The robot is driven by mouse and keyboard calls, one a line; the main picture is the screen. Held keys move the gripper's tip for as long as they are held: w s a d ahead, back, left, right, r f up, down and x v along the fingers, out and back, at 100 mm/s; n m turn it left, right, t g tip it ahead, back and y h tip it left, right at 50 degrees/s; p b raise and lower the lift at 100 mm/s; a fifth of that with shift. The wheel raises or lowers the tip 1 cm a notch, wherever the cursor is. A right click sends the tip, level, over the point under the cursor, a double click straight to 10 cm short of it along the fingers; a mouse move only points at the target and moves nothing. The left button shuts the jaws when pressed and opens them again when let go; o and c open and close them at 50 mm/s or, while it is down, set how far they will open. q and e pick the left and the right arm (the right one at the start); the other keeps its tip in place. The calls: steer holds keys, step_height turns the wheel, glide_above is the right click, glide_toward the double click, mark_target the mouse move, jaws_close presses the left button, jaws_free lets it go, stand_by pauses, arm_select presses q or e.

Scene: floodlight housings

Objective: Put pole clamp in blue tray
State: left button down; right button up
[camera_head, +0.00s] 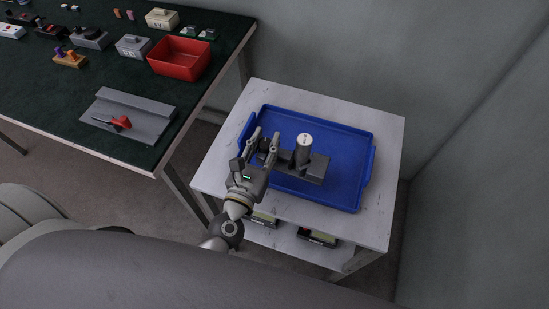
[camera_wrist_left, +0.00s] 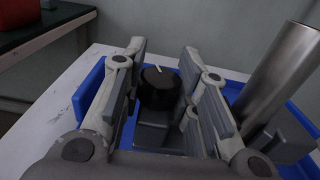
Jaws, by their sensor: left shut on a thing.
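The pole clamp (camera_head: 312,170) is a dark grey, elongated piece with an upright, pale-topped metal cylinder (camera_head: 304,144) at it. It lies over the blue tray (camera_head: 345,190); I cannot tell whether it rests on the tray floor. My left gripper (camera_head: 266,140) is at the clamp's left end and shut on it. In the left wrist view, a black knob (camera_wrist_left: 159,88) and a grey block (camera_wrist_left: 152,132) of the clamp are between the fingers. The cylinder (camera_wrist_left: 285,72) leans into that view at the right. My right gripper is not in view.
The tray sits on a white side table (camera_head: 385,140) against a grey wall. Small boxed items (camera_head: 318,237) lie on its lower shelf. At left, a green-topped bench holds a red bin (camera_head: 180,58), a grey fixture (camera_head: 140,108) and several small parts. The tray's right side is free.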

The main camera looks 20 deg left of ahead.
arm_select(q)
steer(key=shift+w+d+f+b, duration=0.2)
steer(key=shift+d+f+b, duration=0.15)
steer(key=shift+f, duration=0.2)
steer(key=shift+w+d+f+b, duration=0.2)
steer(key=shift+d+f+b, duration=0.05)
steer(key=shift+d+f, duration=0.25)
step_height(320, 180, down, 3)
steer(key=b, duration=0.3)
steer(key=shift+w+d+f, duration=0.1)
steer(key=shift+f, duration=0.1)
steer(key=shift+r, duration=0.1)
steer(key=c, duration=1.1)
jaws_free()
steer(key=shift+f, duration=0.2)
steer(key=shift+r, duration=0.15)
